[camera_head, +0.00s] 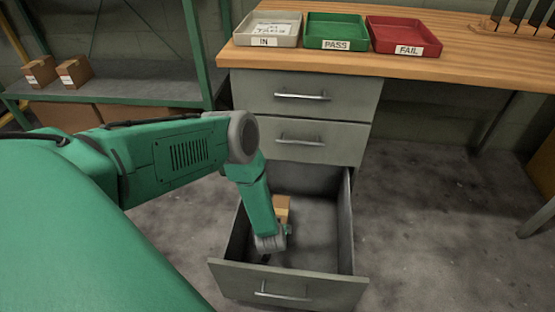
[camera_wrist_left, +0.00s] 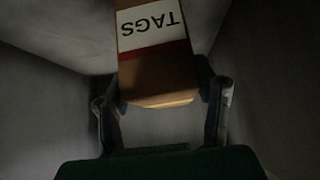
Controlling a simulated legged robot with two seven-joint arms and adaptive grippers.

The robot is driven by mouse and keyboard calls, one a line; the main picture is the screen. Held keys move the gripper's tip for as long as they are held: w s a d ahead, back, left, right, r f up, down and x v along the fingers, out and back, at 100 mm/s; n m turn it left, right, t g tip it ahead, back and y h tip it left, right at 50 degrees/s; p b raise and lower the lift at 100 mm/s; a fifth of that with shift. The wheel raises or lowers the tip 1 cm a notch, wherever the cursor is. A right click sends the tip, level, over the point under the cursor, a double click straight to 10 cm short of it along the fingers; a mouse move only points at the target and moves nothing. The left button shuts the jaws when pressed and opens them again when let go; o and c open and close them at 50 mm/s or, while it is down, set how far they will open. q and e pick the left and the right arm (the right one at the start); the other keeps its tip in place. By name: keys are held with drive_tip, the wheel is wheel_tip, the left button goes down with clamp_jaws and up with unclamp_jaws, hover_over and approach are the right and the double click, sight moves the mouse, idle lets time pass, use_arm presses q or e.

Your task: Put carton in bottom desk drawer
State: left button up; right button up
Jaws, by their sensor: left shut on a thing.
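The carton (camera_head: 282,207) is a small brown box, partly hidden behind my left gripper inside the open bottom drawer (camera_head: 345,240). In the left wrist view the carton (camera_wrist_left: 158,75) shows a white label reading TAGS and a red stripe. My left gripper (camera_wrist_left: 162,105) is shut on the carton, with one finger on each side of it. In the head view my left gripper (camera_head: 272,243) reaches down into the drawer, near its left side. Whether the carton touches the drawer floor I cannot tell. My right gripper is in neither view.
Two closed drawers (camera_head: 302,97) with bar handles sit above the open one. On the wooden desktop stand an IN tray (camera_head: 265,42), a green PASS tray (camera_head: 336,44) and a red FAIL tray (camera_head: 408,50). A green shelf (camera_head: 120,88) with brown boxes stands at left. The drawer's right half is empty.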

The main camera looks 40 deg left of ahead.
use_arm(q)
drive_tip(key=shift+a+f, duration=0.3)
drive_tip(key=shift+f, duration=0.6)
drive_tip(key=shift+a, duration=0.2)
drive_tip(key=shift+c, duration=0.7)
drive_tip(key=o, duration=1.5)
drive_tip(key=shift+s+d, duration=0.1)
drive_tip(key=shift+s, duration=0.05)
drive_tip(key=shift+d+r, duration=0.3)
drive_tip(key=shift+d, duration=0.05)
drive_tip(key=p+v, duration=0.4)
drive_tip(key=v, duration=0.3)
drive_tip(key=shift+r, duration=0.15)
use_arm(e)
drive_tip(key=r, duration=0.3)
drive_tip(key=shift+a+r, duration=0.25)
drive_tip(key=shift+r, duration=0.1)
use_arm(q)
drive_tip(key=shift+a, duration=0.2)
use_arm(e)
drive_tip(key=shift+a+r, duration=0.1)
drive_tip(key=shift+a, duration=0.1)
